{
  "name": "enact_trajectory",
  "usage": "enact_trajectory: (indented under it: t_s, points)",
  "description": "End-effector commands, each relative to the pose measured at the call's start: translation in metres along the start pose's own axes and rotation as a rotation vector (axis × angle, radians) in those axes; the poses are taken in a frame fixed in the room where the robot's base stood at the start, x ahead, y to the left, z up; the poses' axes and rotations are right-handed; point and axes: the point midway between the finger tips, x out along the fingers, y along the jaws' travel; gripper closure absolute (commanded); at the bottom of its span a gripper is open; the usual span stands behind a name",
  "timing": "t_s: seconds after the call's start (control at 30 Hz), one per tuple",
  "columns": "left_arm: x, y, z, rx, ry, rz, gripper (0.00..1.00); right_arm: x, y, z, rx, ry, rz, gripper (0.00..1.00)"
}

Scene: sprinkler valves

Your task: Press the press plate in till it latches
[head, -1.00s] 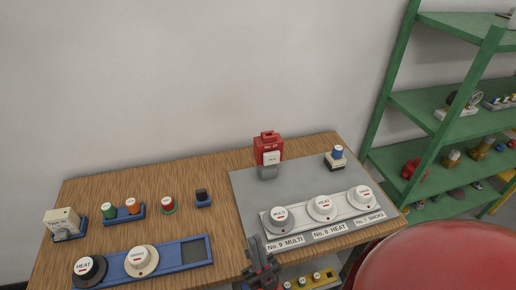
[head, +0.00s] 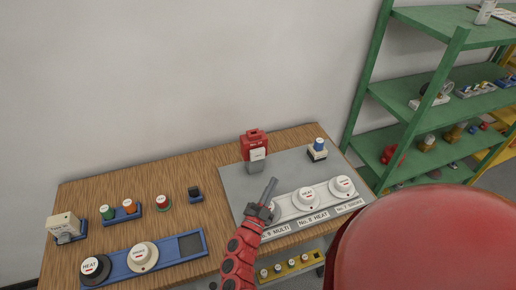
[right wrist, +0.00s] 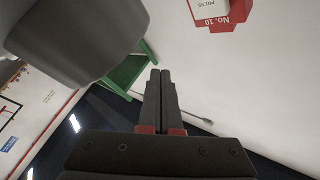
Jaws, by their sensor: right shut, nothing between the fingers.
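The red box (head: 254,138) marked No. 10 stands at the back of the grey mat on the wooden table. Its white press plate (head: 257,155) faces front. In the right wrist view the plate (right wrist: 207,8) and the red box (right wrist: 240,14) show at the top, partly cut off. My right gripper (head: 272,182) is shut and empty, in front of and a little right of the box, apart from the plate. Its closed fingers (right wrist: 160,75) also show in the right wrist view. I cannot tell whether the plate is latched. My left gripper is not in view.
A row of white detectors (head: 307,198) stands right of my gripper, partly hidden by it. A blue-topped part (head: 318,148) stands at the mat's back right. A blue tray (head: 190,244) lies front left. A green shelf (head: 386,103) stands at right.

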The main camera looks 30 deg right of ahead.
Motion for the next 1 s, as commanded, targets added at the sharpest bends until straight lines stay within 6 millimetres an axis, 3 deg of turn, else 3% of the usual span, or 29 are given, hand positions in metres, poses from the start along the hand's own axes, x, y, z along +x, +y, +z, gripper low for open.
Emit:
enact_trajectory:
  t_s: [0.2, 0.57, 1.0]
  points:
    - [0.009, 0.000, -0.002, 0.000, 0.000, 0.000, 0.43, 0.003, -0.004, 0.023, 0.028, -0.104, 0.067, 1.00]
    - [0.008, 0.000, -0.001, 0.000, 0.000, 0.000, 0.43, 0.005, -0.004, 0.025, 0.028, -0.103, 0.065, 1.00]
    - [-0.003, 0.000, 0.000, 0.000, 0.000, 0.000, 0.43, 0.041, -0.029, 0.055, 0.028, -0.101, 0.063, 1.00]
